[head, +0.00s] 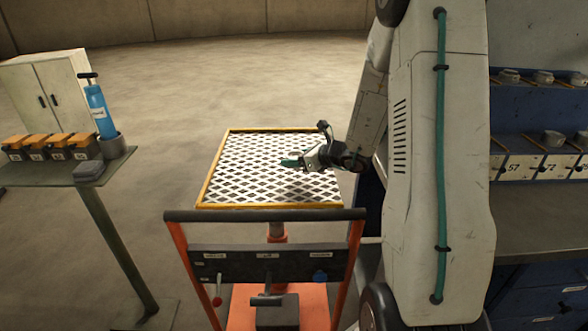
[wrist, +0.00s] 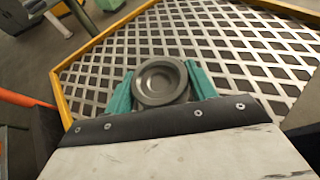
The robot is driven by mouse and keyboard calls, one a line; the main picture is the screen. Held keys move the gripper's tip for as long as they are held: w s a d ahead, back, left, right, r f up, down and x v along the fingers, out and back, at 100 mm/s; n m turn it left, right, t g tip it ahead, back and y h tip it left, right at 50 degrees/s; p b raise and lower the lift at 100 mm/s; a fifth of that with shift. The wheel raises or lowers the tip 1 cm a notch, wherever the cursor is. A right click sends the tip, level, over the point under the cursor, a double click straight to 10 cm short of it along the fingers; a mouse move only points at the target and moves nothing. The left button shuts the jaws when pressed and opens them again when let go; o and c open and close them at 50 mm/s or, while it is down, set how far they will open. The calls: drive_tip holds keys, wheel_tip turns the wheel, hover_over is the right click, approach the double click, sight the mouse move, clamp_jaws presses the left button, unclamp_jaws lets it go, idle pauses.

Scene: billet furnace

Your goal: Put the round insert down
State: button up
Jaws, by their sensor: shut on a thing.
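The round insert (wrist: 160,82) is a dark grey metal disc with a raised rim and a recessed centre. In the wrist view it sits between the two green fingers of my gripper (wrist: 161,88), which is shut on it. Behind it is the perforated top of a cart (wrist: 230,45) with a yellow rim. In the head view my gripper (head: 291,163) is over the right part of the cart top (head: 245,160). The insert is hard to make out there. I cannot tell whether the insert touches the cart top.
A rack (head: 535,130) with small round parts stands at the right. The cart's handle (head: 265,215) is in front. Most of the cart top is bare.

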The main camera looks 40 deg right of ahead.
sight(296, 175)
drive_tip(key=shift+f, duration=2.05)
drive_tip(key=o, duration=1.5)
drive_tip(key=shift+f, duration=0.2)
